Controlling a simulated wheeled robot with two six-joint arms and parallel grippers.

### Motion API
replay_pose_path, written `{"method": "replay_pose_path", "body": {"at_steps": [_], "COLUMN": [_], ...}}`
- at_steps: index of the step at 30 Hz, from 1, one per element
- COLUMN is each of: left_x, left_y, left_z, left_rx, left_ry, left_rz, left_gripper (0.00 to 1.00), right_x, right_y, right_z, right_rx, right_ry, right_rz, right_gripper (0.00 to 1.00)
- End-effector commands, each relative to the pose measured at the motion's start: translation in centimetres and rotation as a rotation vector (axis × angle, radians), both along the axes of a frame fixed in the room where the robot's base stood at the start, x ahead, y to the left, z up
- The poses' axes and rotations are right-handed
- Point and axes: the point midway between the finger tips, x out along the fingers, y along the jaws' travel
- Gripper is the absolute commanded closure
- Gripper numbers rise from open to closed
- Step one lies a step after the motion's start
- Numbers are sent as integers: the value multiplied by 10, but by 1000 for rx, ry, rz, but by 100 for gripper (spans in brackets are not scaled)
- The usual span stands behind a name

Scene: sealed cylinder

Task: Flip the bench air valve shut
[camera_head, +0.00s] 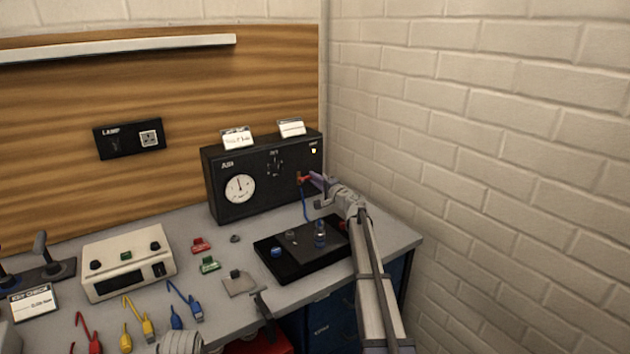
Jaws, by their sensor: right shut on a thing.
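A black air panel (228,207) with a round white gauge (239,188) stands at the back of the bench, against the wooden backboard. A small red lever (304,179) sits low on the right of its front face. My right gripper (313,181) reaches in from the front right and is shut on the red lever. The fingers partly cover the lever, so its exact angle is hard to tell. A blue hose (305,210) hangs below it. My left gripper is not in view.
A cream box (128,262), red (201,245) and green (209,265) pieces and coloured leads stand to the left. A brick wall (480,150) closes off the right side.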

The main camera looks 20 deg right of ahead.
Motion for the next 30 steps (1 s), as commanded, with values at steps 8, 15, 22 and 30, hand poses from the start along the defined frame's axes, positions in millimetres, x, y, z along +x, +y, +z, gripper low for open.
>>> {"method": "replay_pose_path", "body": {"at_steps": [8,15,22,30], "left_x": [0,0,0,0], "left_y": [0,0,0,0], "left_z": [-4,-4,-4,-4], "left_rx": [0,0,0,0], "left_ry": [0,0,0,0], "left_rz": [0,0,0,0], "left_gripper": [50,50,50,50], "right_x": [0,0,0,-2], "right_y": [0,0,0,0], "right_z": [-4,-4,-4,-4], "right_rx": [84,83,82,82], "right_ry": [14,14,13,13], "right_rz": [0,1,0,0], "right_gripper": [100,74,51,51]}}
